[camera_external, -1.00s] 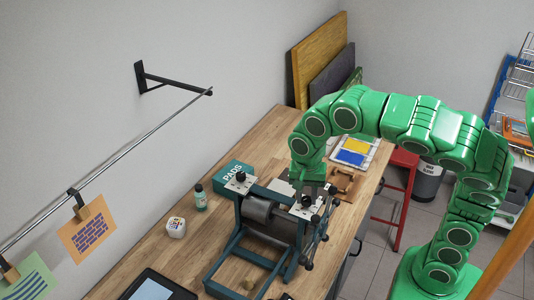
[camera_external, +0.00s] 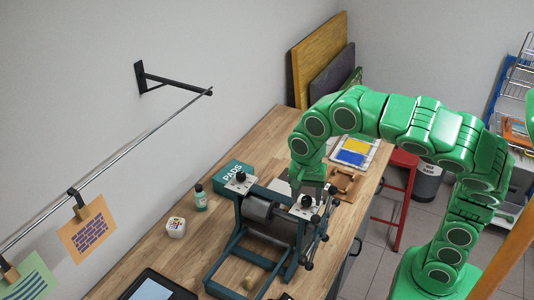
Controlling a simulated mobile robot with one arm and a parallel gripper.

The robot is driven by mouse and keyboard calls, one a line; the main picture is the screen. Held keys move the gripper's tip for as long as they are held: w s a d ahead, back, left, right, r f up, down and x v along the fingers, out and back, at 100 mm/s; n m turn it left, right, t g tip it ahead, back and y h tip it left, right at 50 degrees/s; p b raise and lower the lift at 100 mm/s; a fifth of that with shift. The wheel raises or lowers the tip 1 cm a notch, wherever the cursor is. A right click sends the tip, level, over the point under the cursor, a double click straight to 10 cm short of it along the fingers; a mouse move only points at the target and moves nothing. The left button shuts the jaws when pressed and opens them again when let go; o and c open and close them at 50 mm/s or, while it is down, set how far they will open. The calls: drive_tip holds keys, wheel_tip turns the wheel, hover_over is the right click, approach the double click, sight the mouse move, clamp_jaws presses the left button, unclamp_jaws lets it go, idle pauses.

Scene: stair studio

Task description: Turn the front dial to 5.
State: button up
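A small printing press with a dark teal frame (camera_external: 238,250) and a grey roller (camera_external: 258,209) stands on the wooden workbench. A black knob on a pale plate (camera_external: 241,180) tops its far-left side. A second black knob on a pale plate (camera_external: 305,206) tops the side nearer my arm; I take this for the front dial. Its number marks are too small to read. My gripper (camera_external: 318,192) points down just above and behind this second knob. Its fingers are small and partly hidden by the arm and press, so I cannot tell whether they touch the knob.
A teal box marked PADS (camera_external: 233,175), a small bottle (camera_external: 200,198) and a white block (camera_external: 176,227) stand left of the press. A dark tablet (camera_external: 155,286) lies at the front. A red stool (camera_external: 402,190) stands beside the bench (camera_external: 150,262).

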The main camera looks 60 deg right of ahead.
sight(305, 198)
drive_tip(key=shift+w+r, duration=0.15)
drive_tip(key=shift+r, duration=3.75)
drive_tip(key=s+d+f+n, duration=0.4)
drive_tip(key=s+n, duration=0.1)
drive_tip(key=s, duration=0.3)
drive_tip(key=s+d+f+n+g, duration=0.1)
drive_tip(key=s+d+f+n, duration=0.3)
drive_tip(key=s, duration=0.5)
drive_tip(key=s+d+f+n, duration=0.4)
drive_tip(key=s+n, duration=0.1)
drive_tip(key=s, duration=0.4)
drive_tip(key=shift+f+n, duration=0.35)
drive_tip(key=shift+n, duration=0.05)
drive_tip(key=shift+s, duration=0.1)
